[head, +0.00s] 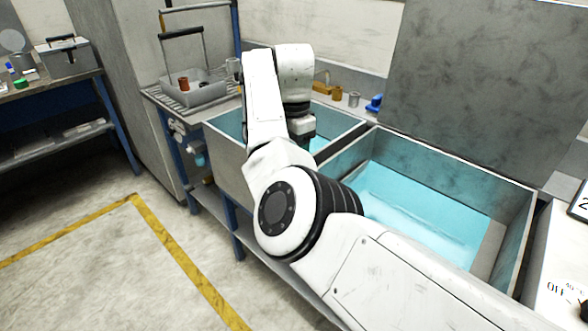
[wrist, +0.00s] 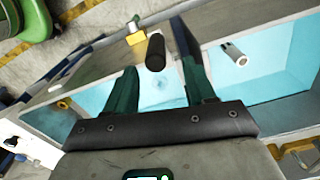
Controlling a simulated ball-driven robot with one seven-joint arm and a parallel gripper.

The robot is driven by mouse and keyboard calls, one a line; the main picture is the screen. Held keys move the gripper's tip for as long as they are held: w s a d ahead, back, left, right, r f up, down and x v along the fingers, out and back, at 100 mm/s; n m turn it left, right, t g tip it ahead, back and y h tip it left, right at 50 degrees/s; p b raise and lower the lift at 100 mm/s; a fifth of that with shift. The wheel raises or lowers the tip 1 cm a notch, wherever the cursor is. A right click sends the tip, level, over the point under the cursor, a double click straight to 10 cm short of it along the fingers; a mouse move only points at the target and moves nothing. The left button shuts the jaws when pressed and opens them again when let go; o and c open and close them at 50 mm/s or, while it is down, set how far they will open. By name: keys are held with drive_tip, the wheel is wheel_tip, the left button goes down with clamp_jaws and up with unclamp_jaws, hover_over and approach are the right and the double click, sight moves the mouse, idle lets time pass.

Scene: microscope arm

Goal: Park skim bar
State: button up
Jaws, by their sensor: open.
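My gripper (wrist: 155,62) is open, with its two dark green fingers apart in the wrist view. A black cylindrical grip (wrist: 155,50) shows between the fingertips, nearer the right one; I cannot tell how far beyond them it lies. It may be part of the skim bar, but no whole bar is clearly visible. In the head view my arm reaches over the left tank (head: 228,158), and my wrist hides the fingers and whatever lies under them. The left tank's blue water also shows behind the fingers in the wrist view.
The right tank (head: 512,225) holds blue water beside the left one. A white tube (wrist: 234,54) and a yellow block (wrist: 136,37) show near the fingers. A grey basket (head: 197,92) stands at the back left. Small cups and a blue item (head: 374,103) line the back ledge.

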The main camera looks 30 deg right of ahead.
drive_tip(key=shift+r, duration=2)
